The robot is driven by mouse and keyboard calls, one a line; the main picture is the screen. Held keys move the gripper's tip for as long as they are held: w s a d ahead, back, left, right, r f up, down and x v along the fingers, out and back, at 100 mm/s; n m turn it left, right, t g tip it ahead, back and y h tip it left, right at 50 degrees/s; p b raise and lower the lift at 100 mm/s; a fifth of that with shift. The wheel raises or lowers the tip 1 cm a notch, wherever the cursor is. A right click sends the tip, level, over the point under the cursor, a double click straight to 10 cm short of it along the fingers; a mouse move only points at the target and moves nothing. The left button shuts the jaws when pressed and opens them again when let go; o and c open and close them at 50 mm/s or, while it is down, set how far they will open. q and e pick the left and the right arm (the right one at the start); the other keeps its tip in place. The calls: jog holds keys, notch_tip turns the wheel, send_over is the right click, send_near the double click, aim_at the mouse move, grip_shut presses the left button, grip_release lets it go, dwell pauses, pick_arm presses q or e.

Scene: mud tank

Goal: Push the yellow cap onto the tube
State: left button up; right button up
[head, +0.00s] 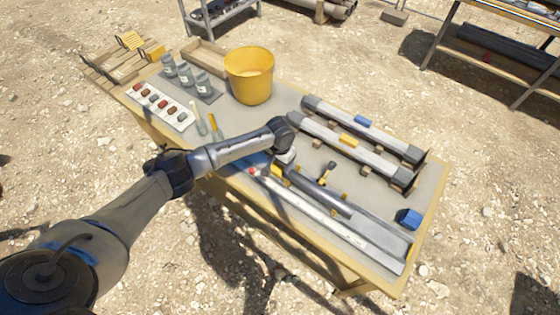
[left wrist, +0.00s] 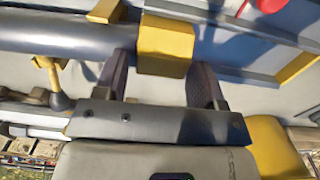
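The yellow cap (head: 277,170) is at the upper-left end of the dark grey tube (head: 325,196), which lies along the front of the table. In the left wrist view the yellow cap (left wrist: 165,45) sits in line with the tube (left wrist: 60,33) and appears to meet its end. My left gripper (head: 284,157) is low over the cap. In the left wrist view its fingers (left wrist: 162,78) are apart, one below the tube, one at the cap's right edge. The finger tips are partly hidden, and I cannot tell whether they touch the cap. My right gripper is not in view.
Two long grey units (head: 350,140) lie at the back right of the table (head: 310,95). A yellow bucket (head: 249,76) and several jars (head: 186,76) stand at the back left. A small yellow-topped tool (head: 327,172) and a blue block (head: 409,218) are near the tube.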

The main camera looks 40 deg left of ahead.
pick_arm(q)
jog(key=o, duration=0.3)
notch_tip(320, 180, up, 14)
jog(key=p, duration=0.1)
jog(key=shift+a, duration=0.15)
dwell(0.4)
dwell(0.6)
